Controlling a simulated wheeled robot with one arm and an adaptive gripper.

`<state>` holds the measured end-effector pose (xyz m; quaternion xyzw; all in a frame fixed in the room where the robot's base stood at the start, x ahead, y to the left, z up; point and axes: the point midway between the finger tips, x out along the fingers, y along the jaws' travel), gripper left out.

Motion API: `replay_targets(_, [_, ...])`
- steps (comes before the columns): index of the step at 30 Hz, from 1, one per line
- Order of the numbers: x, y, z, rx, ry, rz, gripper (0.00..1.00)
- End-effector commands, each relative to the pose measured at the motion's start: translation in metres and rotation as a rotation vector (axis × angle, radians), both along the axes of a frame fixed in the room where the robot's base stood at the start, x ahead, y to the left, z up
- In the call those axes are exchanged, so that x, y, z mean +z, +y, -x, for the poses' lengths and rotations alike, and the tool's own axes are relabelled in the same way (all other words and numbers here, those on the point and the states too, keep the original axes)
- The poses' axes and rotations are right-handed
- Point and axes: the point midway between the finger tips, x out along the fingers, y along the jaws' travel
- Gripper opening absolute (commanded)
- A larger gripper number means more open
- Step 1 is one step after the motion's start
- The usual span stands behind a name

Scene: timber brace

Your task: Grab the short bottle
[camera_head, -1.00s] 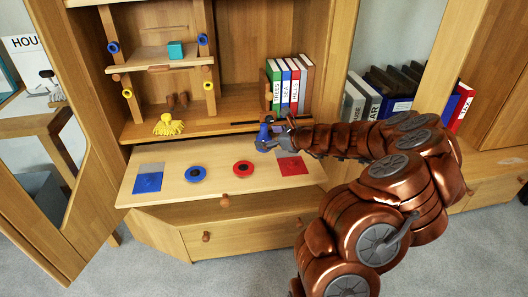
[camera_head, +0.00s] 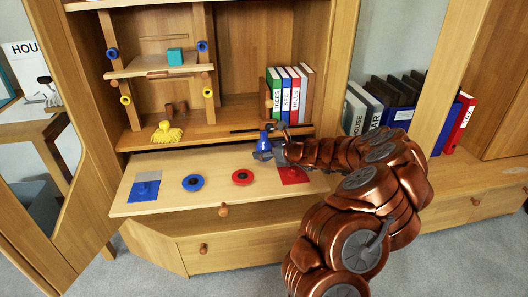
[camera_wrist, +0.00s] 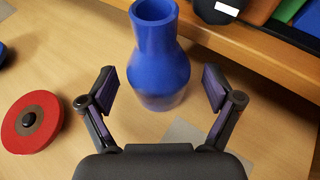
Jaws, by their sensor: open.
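A blue bottle with a narrow neck and wide mouth (camera_wrist: 160,65) stands upright on the pull-out wooden board in the wrist view. It also shows in the head view (camera_head: 264,141), near the back right of the board. My gripper (camera_wrist: 159,88) is open, with one finger to each side of the bottle's lower body in the picture. Clear gaps show between the fingers and the bottle. In the head view my gripper (camera_head: 275,152) is beside the bottle, partly hidden by my arm.
The board (camera_head: 215,201) also bears a red disc (camera_head: 243,177), a blue disc (camera_head: 193,183), a blue square (camera_head: 144,190) and a red square (camera_head: 292,175). Several binders (camera_head: 290,92) stand on the shelf behind. A yellow brush-like thing (camera_head: 167,133) lies at the shelf's left.

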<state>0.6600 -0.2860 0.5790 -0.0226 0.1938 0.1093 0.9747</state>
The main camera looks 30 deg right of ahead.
Motion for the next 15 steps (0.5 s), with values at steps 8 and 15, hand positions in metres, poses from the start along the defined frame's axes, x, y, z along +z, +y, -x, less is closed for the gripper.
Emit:
replay_targets(8, [-0.0053, 0.0038, -0.0118, 0.001, 0.001, -0.003, 0.9])
replay_targets(15, [-0.0048, 0.0034, -0.0115, 0.0, 0.0, -0.002, 0.83])
